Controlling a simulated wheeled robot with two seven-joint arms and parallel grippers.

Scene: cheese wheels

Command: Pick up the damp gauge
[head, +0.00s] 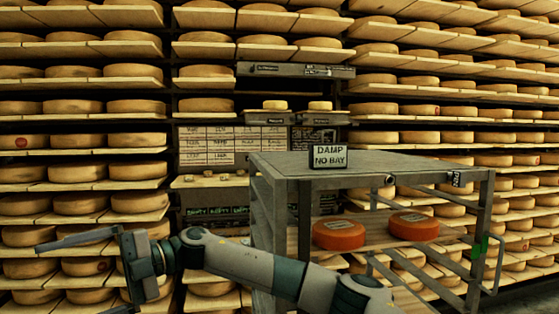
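I cannot pick out the damp gauge for certain. A small sign reading "DAMP NO BAY" (329,157) stands upright on the top of a grey metal cart (420,168). A small dark round thing with a pale face (390,180) is at the cart's front edge; it is too small to identify. My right gripper (75,273), its arm entering from the bottom right of centre, is at the lower left. Its fingers point left and are wide apart, with nothing seen between them. It is left of the cart and well away from the sign. My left gripper is not in view.
Two orange-red cheese wheels (338,235) (414,226) lie on the cart's wooden lower shelf. Racks of cheese wheels (137,203) fill the background. A pale chart (218,146) hangs behind the cart. The cart's top is mostly bare. A dark tag (455,179) is at its right corner.

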